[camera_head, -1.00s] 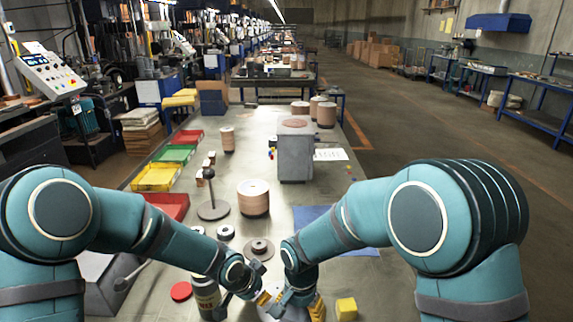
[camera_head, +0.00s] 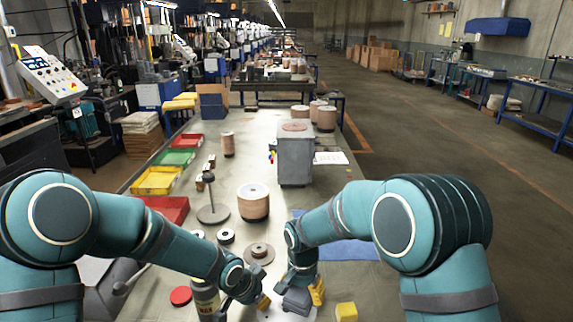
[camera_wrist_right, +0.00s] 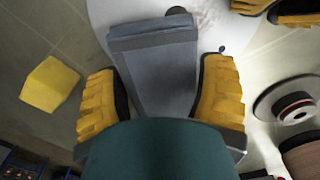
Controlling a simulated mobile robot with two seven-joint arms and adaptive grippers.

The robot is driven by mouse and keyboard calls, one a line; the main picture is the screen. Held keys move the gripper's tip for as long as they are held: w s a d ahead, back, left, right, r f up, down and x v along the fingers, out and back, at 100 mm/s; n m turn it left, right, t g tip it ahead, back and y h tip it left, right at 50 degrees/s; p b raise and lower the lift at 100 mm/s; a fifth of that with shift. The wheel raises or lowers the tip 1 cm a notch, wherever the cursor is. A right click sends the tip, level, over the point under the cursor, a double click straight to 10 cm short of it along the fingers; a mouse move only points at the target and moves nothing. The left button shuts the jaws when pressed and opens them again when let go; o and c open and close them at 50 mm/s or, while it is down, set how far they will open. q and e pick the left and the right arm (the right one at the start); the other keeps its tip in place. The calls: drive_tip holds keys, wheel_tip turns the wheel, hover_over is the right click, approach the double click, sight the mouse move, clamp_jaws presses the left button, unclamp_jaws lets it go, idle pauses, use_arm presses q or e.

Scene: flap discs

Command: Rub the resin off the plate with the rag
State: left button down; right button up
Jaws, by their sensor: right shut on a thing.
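A faint brownish smear of resin (camera_wrist_right: 208,17) shows on the plate beside the rag's far end. My left gripper (camera_head: 262,301) is at the plate's left side in the head view. Its yellow fingers show at the plate's edge in the wrist view, but their closure is unclear.
A yellow block (camera_head: 346,311) is right of the plate. A dark bottle (camera_head: 206,298) and a red disc (camera_head: 181,295) are at the left. Flanged discs (camera_head: 258,253) and a brown cylinder (camera_head: 253,203) stand beyond. A blue mat (camera_head: 345,251) lies at the right.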

drive_tip(key=shift+w, duration=0.2)
drive_tip(key=shift+r, duration=0.1)
drive_tip(key=shift+r, duration=3.45)
drive_tip(key=shift+r, duration=0.1)
